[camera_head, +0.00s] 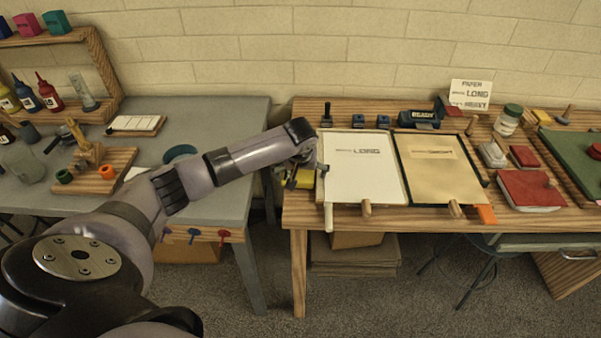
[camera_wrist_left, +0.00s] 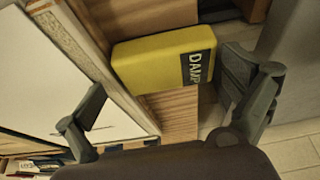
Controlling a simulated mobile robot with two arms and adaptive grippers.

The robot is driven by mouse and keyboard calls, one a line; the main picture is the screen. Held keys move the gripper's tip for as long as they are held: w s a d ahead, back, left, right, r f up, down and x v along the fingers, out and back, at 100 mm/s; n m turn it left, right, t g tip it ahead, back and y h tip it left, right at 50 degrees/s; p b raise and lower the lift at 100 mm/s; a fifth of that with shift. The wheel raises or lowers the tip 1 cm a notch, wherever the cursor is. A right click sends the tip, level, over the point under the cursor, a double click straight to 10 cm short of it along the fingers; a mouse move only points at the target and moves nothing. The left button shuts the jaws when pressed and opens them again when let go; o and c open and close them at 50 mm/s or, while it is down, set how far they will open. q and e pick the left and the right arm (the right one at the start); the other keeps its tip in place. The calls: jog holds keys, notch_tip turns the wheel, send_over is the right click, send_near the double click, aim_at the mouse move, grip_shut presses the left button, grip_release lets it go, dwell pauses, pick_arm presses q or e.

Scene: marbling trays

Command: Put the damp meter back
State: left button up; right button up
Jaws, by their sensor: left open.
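The damp meter (camera_wrist_left: 150,62) is a yellow block with a dark end label reading DAMP. It lies on the wooden bench top at the left edge, beside a framed white sheet. In the head view the damp meter (camera_head: 306,179) is partly hidden by my left gripper (camera_head: 302,172). In the left wrist view my left gripper (camera_wrist_left: 162,108) is open, with one finger on the sheet side and the other near the labelled end. I cannot tell whether either finger touches it. My right gripper is in neither view.
A white sheet marked LONG (camera_head: 360,170) and a tan sheet (camera_head: 435,170) lie right of the meter. A dark device reading READY (camera_head: 420,118) and small blue blocks stand behind. A gap separates this bench from the grey table (camera_head: 225,150).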

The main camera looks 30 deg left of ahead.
pick_arm(q)
jog(key=shift+a+r, duration=0.1)
jog(key=shift+r, duration=0.1)
jog(key=b+v, duration=0.1)
jog(key=v, duration=1.1)
jog(key=shift+r, duration=0.45)
jog(key=shift+w, duration=0.15)
